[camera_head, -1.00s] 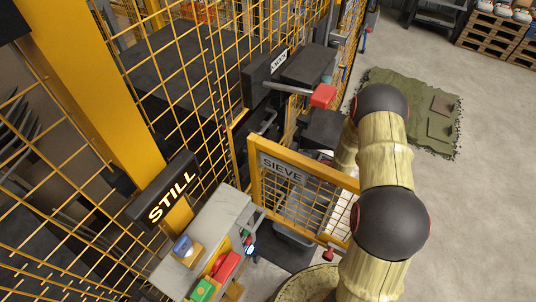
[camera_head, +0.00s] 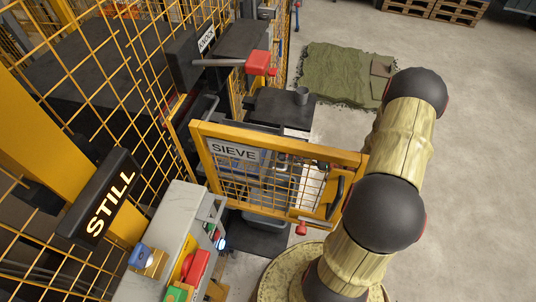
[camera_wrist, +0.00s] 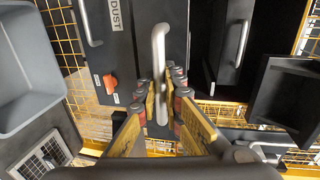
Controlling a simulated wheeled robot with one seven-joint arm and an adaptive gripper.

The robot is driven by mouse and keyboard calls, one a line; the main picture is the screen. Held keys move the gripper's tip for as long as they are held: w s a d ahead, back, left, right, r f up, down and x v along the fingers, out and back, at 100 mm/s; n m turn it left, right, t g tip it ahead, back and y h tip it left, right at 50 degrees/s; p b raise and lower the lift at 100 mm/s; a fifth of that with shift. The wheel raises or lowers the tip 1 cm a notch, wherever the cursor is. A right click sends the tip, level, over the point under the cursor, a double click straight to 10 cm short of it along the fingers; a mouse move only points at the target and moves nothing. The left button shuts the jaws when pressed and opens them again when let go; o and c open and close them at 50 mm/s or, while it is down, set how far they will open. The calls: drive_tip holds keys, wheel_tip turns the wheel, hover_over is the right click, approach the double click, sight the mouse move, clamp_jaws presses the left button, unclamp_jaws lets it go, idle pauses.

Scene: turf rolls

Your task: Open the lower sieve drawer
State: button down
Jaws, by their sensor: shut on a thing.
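In the wrist view, my gripper (camera_wrist: 162,92) is shut on a silver bar handle (camera_wrist: 160,45), with one finger on each side of it. The handle stands on a dark front panel (camera_wrist: 130,55) with a label partly reading DUST and an orange knob at its left. I cannot tell from a label whether this is the lower sieve drawer. In the head view, the yellow mesh gate (camera_head: 290,150) carries a SIEVE sign (camera_head: 234,151). Drawers and my gripper do not show clearly there; the gate and my arm cover that area.
A grey bin (camera_wrist: 30,60) is at the left of the wrist view, and a dark box (camera_wrist: 283,95) at the right. In the head view, a red-ended lever (camera_head: 258,63) sticks out above the gate. A green turf mat (camera_head: 340,75) lies behind. Floor at the right is clear.

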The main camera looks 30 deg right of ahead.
drive_tip(key=shift+f+b+v, duration=0.1)
drive_tip(key=shift+f+v, duration=0.1)
drive_tip(key=shift+v, duration=0.75)
drive_tip(key=shift+f+b+v, duration=0.15)
drive_tip(key=shift+f+v, duration=0.05)
drive_tip(key=shift+v, duration=0.75)
drive_tip(key=shift+f+b+v, duration=0.1)
drive_tip(key=shift+f+v, duration=0.15)
drive_tip(key=shift+v, duration=0.7)
drive_tip(key=shift+s, duration=0.1)
drive_tip(key=c, duration=2)
unclamp_jaws()
drive_tip(key=shift+o, duration=0.4)
drive_tip(key=shift+d+r, duration=0.1)
drive_tip(key=v, duration=1.2)
